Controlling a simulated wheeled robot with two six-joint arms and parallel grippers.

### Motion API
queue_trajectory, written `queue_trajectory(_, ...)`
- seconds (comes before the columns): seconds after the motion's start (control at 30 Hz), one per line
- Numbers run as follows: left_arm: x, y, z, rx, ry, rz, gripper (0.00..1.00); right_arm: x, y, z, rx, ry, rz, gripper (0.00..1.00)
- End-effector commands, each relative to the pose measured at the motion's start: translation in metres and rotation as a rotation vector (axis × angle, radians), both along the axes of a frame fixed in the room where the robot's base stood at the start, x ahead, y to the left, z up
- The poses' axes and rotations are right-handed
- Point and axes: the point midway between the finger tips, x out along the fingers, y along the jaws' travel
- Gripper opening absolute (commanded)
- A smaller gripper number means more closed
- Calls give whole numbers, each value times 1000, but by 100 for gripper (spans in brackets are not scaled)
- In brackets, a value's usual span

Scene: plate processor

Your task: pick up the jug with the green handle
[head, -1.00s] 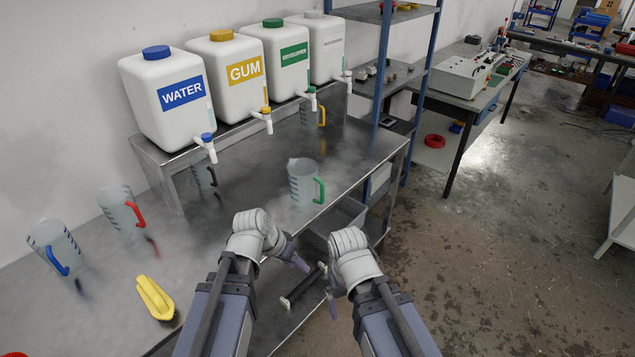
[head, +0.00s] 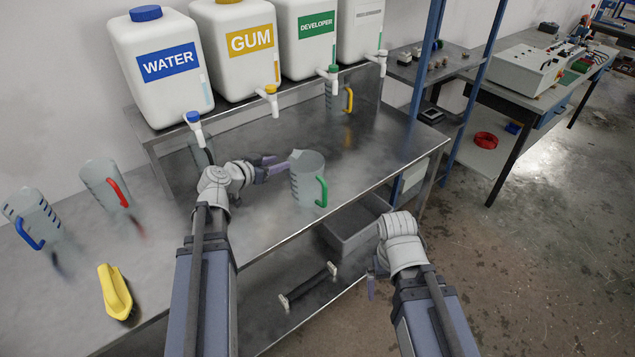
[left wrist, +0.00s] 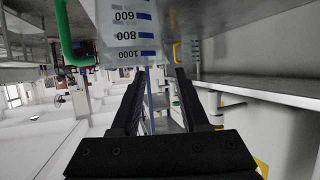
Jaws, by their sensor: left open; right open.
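The jug with the green handle (head: 306,178) stands upright on the steel table, its green handle on its right side. My left gripper (head: 276,166) is open just left of the jug, with its fingers pointing toward it. In the left wrist view the jug (left wrist: 125,38) with its volume marks lies just beyond the tips of the two open fingers (left wrist: 155,75), and the green handle (left wrist: 72,35) is at upper left. No finger is seen closed on it. My right gripper (head: 371,282) is open and empty beyond the table's front edge, partly hidden by its wrist.
Jugs with red (head: 105,185) and blue (head: 32,220) handles and a yellow brush-like object (head: 115,292) are at the left. A jug with a yellow handle (head: 339,97) stands at the back. Large canisters (head: 160,65) stand on a raised shelf, their taps overhanging the table.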

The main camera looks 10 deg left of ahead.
Motion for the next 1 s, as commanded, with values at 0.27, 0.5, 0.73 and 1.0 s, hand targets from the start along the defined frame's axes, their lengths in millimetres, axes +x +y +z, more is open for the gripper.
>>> queue_trajectory(0.27,8,0,-4,1,-5,3,45,0,0,-5,0,0,0,99)
queue_trajectory(0.5,24,-7,-10,1,-4,2,45,0,0,-11,0,0,0,99)
queue_trajectory(0.73,35,-9,-16,1,-3,2,45,0,0,-17,0,0,0,99)
queue_trajectory(1.0,67,-21,-31,1,-3,1,45,0,0,-31,0,0,0,99)
